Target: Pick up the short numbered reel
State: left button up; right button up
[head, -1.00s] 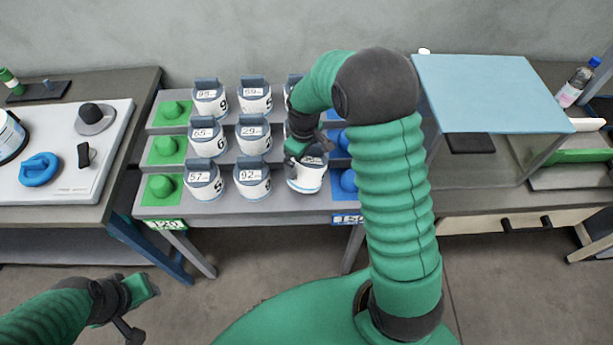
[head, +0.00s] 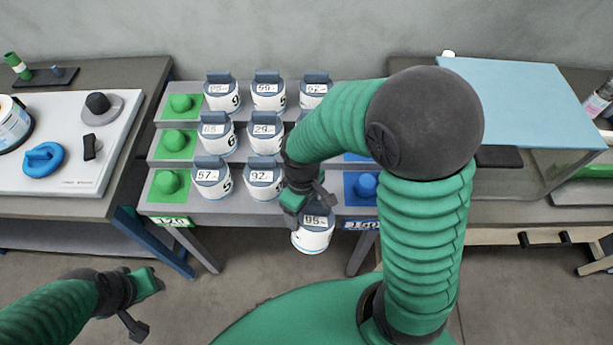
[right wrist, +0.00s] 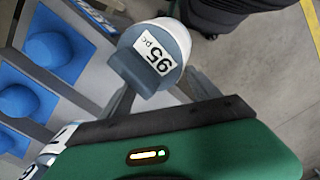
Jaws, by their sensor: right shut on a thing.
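A white reel with a grey-blue top and a label reading 95 (head: 313,236) hangs in front of the stepped rack, near its right front. My right gripper (head: 310,208) is shut on the grey block on its top. In the right wrist view the same reel (right wrist: 178,42) shows between the two grey fingers (right wrist: 160,85), with the label "95 pc" facing the camera.
The stepped rack (head: 225,207) holds several similar reels, including 57 (head: 212,180) and 92 (head: 262,181). Green pads (head: 170,184) line its left, blue pads (head: 363,186) its right. A glass-sided case (head: 525,95) stands right, a white board (head: 70,175) left. My arm hides part of the rack.

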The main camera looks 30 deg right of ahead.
aim_at(299, 223)
jog(key=shift+s+a, duration=1.05)
grip_shut()
jog(key=shift+s+a+r, duration=0.3)
jog(key=shift+s+r, duration=0.05)
jog(key=shift+s, duration=0.2)
grip_release()
jog(key=shift+w+a, duration=0.1)
jog(key=shift+w, duration=0.05)
jog(key=shift+o, duration=1.2)
jog(key=o, duration=1)
jog(key=shift+c, duration=0.2)
jog(key=o, duration=0.5)
